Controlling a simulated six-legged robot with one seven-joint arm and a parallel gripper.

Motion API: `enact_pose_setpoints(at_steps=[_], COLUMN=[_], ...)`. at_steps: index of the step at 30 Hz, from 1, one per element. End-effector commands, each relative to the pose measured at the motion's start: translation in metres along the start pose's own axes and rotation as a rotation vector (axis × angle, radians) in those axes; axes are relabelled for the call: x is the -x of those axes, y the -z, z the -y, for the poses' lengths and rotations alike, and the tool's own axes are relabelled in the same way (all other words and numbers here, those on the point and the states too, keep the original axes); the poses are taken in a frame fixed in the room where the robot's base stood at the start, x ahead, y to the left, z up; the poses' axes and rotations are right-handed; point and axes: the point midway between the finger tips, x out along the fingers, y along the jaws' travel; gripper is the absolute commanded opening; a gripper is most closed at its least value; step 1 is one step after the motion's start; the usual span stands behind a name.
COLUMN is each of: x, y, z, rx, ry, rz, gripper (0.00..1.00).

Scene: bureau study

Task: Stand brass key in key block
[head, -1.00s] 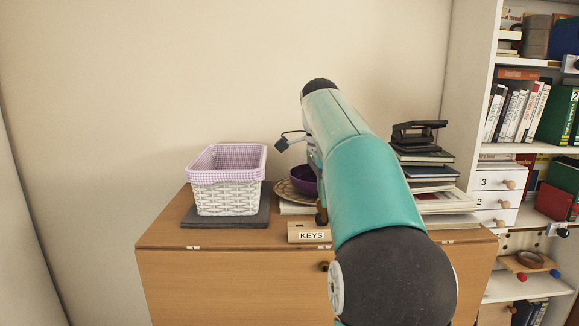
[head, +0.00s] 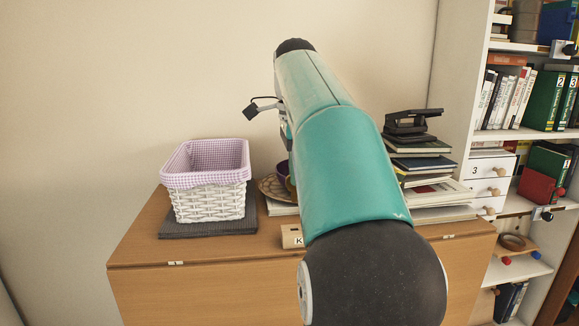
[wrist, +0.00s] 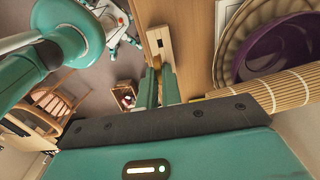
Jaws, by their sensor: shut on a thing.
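The wooden key block (head: 292,237) sits near the front edge of the bureau top in the head view. My arm covers most of it, and only the start of its label shows. The wrist view also shows the block (wrist: 159,36), just beyond my fingertips. My gripper (wrist: 158,76) is shut on the brass key (wrist: 156,62), a small brass-coloured piece between the fingers. The key's tip is close to the block. I cannot tell whether it touches the block or has entered it. My arm hides the gripper in the head view.
A purple bowl (wrist: 283,50) on a woven plate (wrist: 232,40) is close to the gripper's right. A white basket (head: 208,190) stands on a dark mat at the left. Stacked books (head: 420,165) with a black hole punch stand at the right.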

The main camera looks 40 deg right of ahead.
Motion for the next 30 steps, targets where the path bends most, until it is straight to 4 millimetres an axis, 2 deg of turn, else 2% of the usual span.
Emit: enact_pose_setpoints(at_steps=[18, 30], x=[-0.051, -0.059], y=[-0.002, -0.003], z=[-0.001, 0.002], rx=[0.002, 0.003], ry=[-0.002, -0.002], rz=[-0.002, -0.002], gripper=[0.0, 0.0])
